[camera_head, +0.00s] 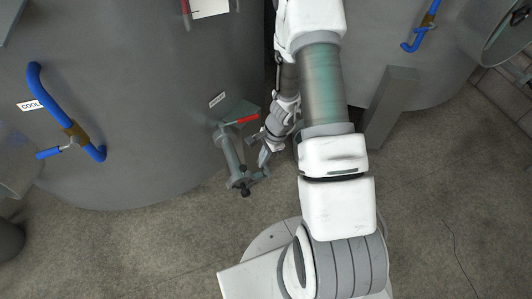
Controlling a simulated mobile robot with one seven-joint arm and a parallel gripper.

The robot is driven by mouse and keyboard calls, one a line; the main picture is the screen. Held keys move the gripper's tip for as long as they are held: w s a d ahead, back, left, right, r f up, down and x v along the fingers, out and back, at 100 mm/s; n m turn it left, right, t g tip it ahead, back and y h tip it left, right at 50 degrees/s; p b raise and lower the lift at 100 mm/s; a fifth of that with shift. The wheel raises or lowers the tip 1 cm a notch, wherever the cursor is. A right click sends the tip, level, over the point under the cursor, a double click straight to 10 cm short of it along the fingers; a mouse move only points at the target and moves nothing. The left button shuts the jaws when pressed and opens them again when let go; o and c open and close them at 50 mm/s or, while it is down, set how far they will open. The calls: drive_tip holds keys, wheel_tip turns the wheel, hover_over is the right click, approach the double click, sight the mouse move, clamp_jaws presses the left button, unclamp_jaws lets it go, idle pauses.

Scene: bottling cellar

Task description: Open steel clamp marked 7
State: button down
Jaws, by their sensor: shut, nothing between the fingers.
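A grey steel outlet fitting (231,155) stands out low from the wall of the large grey tank, with dark knobs at its lower end. A plate with a red strip (247,118) sits just above it. No number 7 is readable, and I cannot clearly tell the clamp from the rest of the fitting. My gripper (264,158) is shut and empty, at the end of my folded arm just right of the fitting. It is small and partly merged with grey parts behind it, so I cannot tell whether it touches the fitting.
The large grey tank (150,150) fills the left, with a blue handled pipe (52,100) and a "COOL" label (30,105). A second tank (380,50) with a blue handle (420,28) and a grey post (391,105) stand right of my arm.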

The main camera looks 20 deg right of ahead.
drive_tip(key=shift+x, duration=0.95)
drive_tip(key=shift+s+a+r, duration=0.1)
drive_tip(key=shift+a+r, duration=0.6)
drive_tip(key=shift+a, duration=0.1)
drive_tip(key=shift+s+a+r, duration=0.15)
drive_tip(key=shift+a+r, duration=0.55)
drive_tip(key=shift+a, duration=0.1)
drive_tip(key=shift+a+r+p, duration=0.2)
drive_tip(key=shift+r+p, duration=0.1)
drive_tip(key=shift+p, duration=0.55)
drive_tip(key=shift+h, duration=0.3)
